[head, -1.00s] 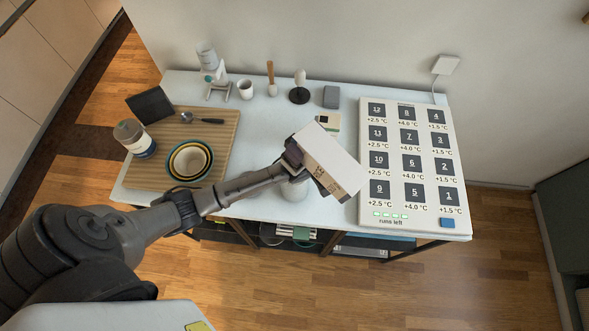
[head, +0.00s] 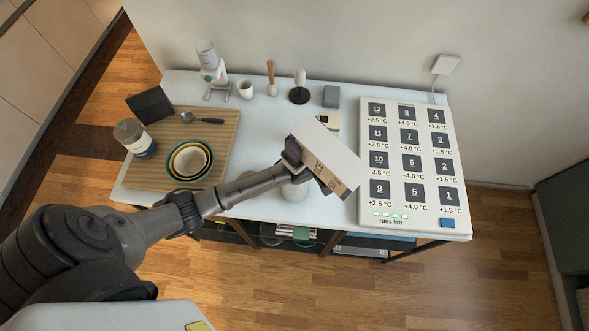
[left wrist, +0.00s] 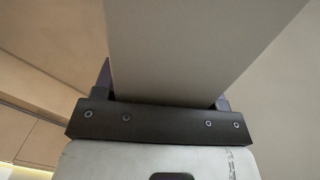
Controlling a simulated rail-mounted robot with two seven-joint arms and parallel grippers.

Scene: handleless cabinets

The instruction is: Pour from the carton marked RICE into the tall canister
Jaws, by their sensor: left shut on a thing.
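The carton's plain side fills the middle of the left wrist view (left wrist: 200,50), between the fingers of my gripper. A white round vessel (head: 294,193), possibly the tall canister, stands below my gripper, mostly hidden by the gripper and carton. I cannot tell whether anything is coming out of the carton. My right gripper is not in view.
A large panel with numbered squares (head: 385,218) lies to the right of the carton. A mug (head: 245,89) and a grey block (head: 331,96) stand at the back.

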